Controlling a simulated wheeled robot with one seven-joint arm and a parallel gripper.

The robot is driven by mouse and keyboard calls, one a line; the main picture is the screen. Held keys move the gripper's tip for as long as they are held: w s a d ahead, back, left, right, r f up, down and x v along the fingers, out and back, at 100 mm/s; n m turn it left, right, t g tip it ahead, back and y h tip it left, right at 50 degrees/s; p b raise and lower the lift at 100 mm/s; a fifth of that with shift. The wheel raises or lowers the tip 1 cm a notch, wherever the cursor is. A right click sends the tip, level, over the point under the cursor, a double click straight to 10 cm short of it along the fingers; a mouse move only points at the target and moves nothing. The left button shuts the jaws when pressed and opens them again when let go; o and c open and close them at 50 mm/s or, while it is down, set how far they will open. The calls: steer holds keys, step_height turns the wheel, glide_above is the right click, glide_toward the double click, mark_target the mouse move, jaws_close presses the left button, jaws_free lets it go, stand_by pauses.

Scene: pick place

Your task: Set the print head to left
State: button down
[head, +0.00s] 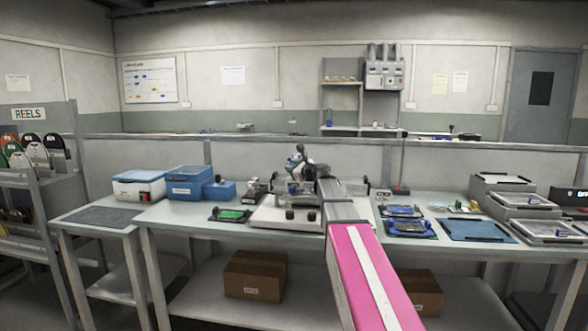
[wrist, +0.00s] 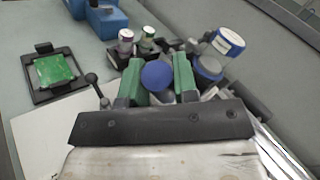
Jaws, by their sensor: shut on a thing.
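The printer (head: 270,214) stands mid-bench in the head view, a pale base with dark posts. Its pale plate (wrist: 40,130) also shows at the left of the wrist view. My gripper (wrist: 158,80) has two green fingers, shut on a round blue knob (wrist: 157,74) that appears to belong to the print head. The rest of the print head under the knob is hidden by my gripper's dark front edge. In the head view my pink arm hides part of the printer, and the fingers cannot be made out clearly.
A green board in a black holder (wrist: 54,70) lies left of the printer. Small bottles (wrist: 126,40) stand behind the knob, and a blue-capped jar (wrist: 228,41) is at right. Blue boxes (head: 188,181) stand left; blue trays (head: 410,227) and a blue mat (head: 472,230) lie right.

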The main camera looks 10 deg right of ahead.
steer(key=w+a, duration=0.2)
steer(key=a, duration=0.5)
steer(key=shift+w, duration=0.15)
steer(key=c, duration=0.9)
jaws_free()
steer(key=shift+a, duration=0.15)
steer(key=v, duration=1)
steer(key=shift+s+d, duration=0.25)
steer(key=shift+s, duration=0.05)
